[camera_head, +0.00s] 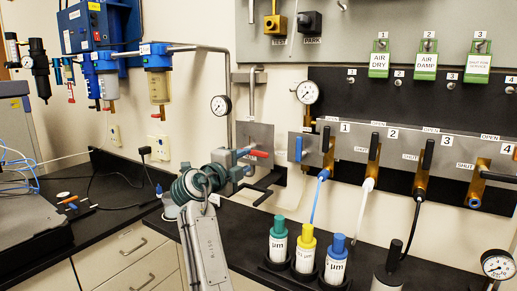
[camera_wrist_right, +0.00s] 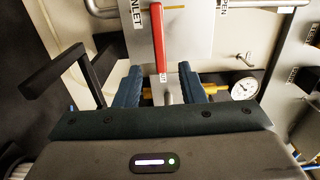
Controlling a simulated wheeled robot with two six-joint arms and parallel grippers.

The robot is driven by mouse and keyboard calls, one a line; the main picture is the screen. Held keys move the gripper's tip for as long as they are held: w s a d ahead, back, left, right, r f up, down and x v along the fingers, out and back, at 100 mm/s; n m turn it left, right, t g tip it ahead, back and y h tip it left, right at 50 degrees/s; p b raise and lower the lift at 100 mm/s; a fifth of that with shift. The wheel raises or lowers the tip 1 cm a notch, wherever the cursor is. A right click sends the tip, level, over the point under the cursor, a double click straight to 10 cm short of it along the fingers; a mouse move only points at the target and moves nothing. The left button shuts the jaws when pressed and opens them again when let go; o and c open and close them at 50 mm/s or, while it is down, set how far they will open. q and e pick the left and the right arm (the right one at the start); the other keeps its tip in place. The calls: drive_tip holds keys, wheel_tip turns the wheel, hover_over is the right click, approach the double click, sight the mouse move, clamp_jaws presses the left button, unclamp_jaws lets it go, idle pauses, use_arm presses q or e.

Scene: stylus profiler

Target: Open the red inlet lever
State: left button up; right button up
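The red inlet lever (camera_head: 259,153) sticks out from a grey metal plate (camera_head: 262,135) on the wall in the head view. In the right wrist view the lever (camera_wrist_right: 158,40) lies in front of a plate lettered "INLET", its red grip pointing up and its grey metal part low in the picture. My right gripper (camera_head: 242,161) is beside the lever. In the wrist view its two blue fingers (camera_wrist_right: 161,76) are apart, one on each side of the lever's lower part; contact cannot be made out. My left gripper is not in view.
A black bar handle (camera_wrist_right: 52,62) stands left of the fingers in the wrist view. Several valves with black handles (camera_head: 374,145) line the panel at right. Capped bottles (camera_head: 307,250) stand in a holder on the black bench.

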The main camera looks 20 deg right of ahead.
sight(257, 155)
drive_tip(key=p+x, duration=0.3)
drive_tip(key=x, duration=0.5)
drive_tip(key=shift+c, duration=0.5)
clamp_jaws()
